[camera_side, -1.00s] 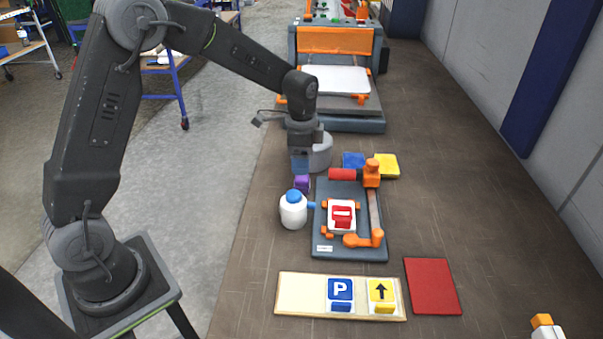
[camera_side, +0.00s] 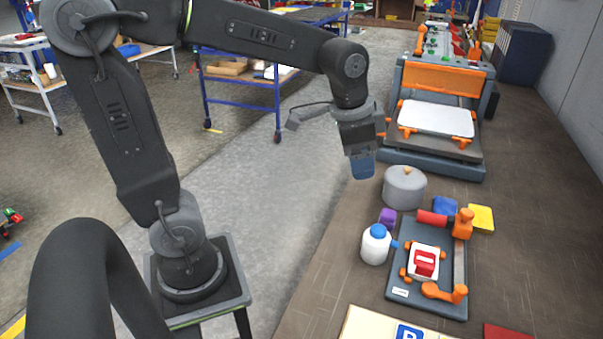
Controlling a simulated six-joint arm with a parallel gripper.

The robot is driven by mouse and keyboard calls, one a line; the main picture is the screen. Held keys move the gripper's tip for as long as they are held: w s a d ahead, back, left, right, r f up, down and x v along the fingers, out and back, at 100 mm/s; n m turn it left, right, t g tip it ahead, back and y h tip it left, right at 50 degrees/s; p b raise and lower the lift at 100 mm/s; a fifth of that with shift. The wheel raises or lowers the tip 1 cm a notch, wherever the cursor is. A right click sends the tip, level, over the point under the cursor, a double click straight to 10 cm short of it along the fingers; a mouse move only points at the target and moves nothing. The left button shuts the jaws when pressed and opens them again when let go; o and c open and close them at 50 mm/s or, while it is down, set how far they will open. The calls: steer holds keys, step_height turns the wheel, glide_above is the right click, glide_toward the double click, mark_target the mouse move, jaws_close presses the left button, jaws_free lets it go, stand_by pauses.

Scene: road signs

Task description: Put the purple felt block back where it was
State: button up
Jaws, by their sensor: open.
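The purple felt block (camera_side: 388,217) stands on the table, just behind the white bottle with the blue cap (camera_side: 376,246) and left of the dark press board (camera_side: 432,278). My gripper (camera_side: 362,172) is open and empty. It hangs in the air up and to the left of the purple block, clear of it, near the table's left edge. The fingers are seen from the side, so the gap between them is hard to make out.
A blue pad (camera_side: 446,207) and a yellow pad (camera_side: 480,218) lie behind the board. A large orange-and-grey machine (camera_side: 442,105) stands at the back.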

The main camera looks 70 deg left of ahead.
steer(key=s+d+n+t, duration=0.1)
steer(key=s+n, duration=0.3)
steer(key=s, duration=0.8)
steer(key=shift+d+t, duration=0.35)
steer(key=shift+t, duration=0.45)
